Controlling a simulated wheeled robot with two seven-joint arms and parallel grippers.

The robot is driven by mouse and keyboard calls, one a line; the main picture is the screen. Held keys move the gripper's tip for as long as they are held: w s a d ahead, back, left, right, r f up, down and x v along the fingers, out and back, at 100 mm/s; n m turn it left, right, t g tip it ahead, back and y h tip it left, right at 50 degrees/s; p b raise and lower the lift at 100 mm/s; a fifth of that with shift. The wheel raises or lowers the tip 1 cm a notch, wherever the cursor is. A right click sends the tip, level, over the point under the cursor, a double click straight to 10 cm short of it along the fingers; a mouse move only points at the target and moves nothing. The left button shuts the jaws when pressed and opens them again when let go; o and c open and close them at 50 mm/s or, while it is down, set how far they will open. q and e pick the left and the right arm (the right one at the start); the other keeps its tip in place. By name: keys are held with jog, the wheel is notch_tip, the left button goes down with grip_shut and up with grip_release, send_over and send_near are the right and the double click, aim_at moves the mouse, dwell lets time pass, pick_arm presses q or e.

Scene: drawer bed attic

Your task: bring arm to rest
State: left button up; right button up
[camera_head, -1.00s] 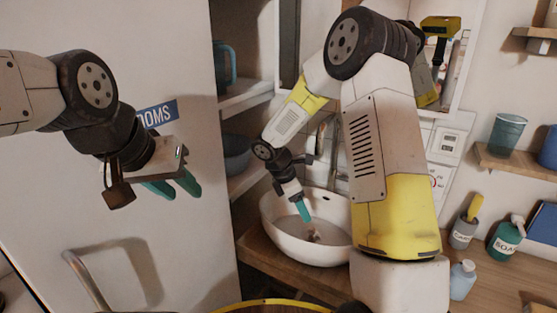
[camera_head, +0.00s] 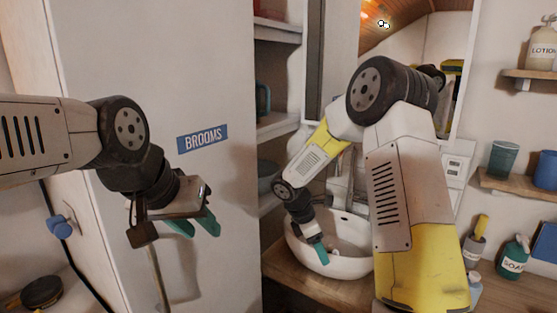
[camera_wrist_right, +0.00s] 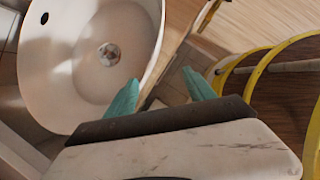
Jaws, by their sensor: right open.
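My right arm (camera_head: 405,190) reaches forward on the right in the head view. Its gripper (camera_head: 319,252) points down at the white round sink (camera_head: 350,268). In the right wrist view my right gripper (camera_wrist_right: 163,92) is open, its teal fingers apart with nothing between them. The sink bowl (camera_wrist_right: 75,70) with its drain lies beside the left finger there. My left gripper (camera_head: 196,228) hangs in front of the pale cabinet door marked "BROOMS". Its two teal fingers are apart, with nothing seen between them.
The cabinet door (camera_head: 215,80) stands close behind my left gripper. A wooden counter (camera_head: 300,280) carries the sink, with a soap bottle (camera_head: 513,258) at right. A shelf (camera_head: 515,183) holds a teal cup (camera_head: 502,160). A yellow-edged round item (camera_wrist_right: 275,60) shows in the wrist view.

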jog(key=s+d+r+m+t+y, duration=0.1)
jog(key=s+d+r+m, duration=0.1)
jog(key=s+r+m, duration=0.45)
jog(key=s+d+r+m+y, duration=0.1)
jog(key=s+r+m+y, duration=0.2)
jog(key=r, duration=0.6)
jog(key=s+r+m+t+y, duration=0.1)
jog(key=s+r+m+t, duration=0.1)
jog(key=s+r+m, duration=0.2)
jog(key=s+r+m+t+y, duration=0.1)
jog(key=s+r+m, duration=0.3)
jog(key=s, duration=0.6)
jog(key=shift+s+a+r+m+t+y, duration=0.45)
jog(key=shift+m+t, duration=0.25)
jog(key=shift+m, duration=0.35)
